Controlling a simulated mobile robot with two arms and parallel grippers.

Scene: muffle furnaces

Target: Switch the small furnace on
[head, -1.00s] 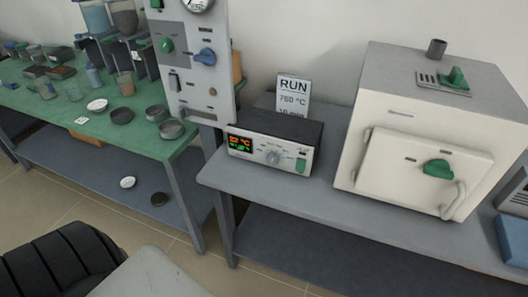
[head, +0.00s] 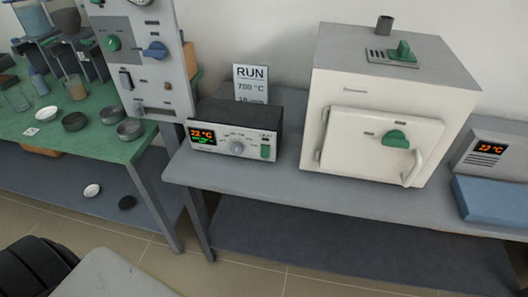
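A small cream furnace (head: 335,100) with a grey top stands on the grey bench. Its front door (head: 370,150) looks shut, with a green knob (head: 396,139) and a curved handle (head: 413,168) at the right. A green switch (head: 402,51) sits on a panel on its top. Left of it is a dark control box (head: 250,115) with a display reading 22 °C, a grey dial (head: 237,148) and a green rocker switch (head: 265,152). Neither of my grippers is in view.
A card (head: 251,76) reading RUN and 760 °C stands behind the control box. A tall grey panel (head: 130,30) with knobs rises at the left by a green table (head: 100,145) holding dishes. Another unit (head: 492,150) showing 22 °C and a blue block (head: 490,198) are at the right.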

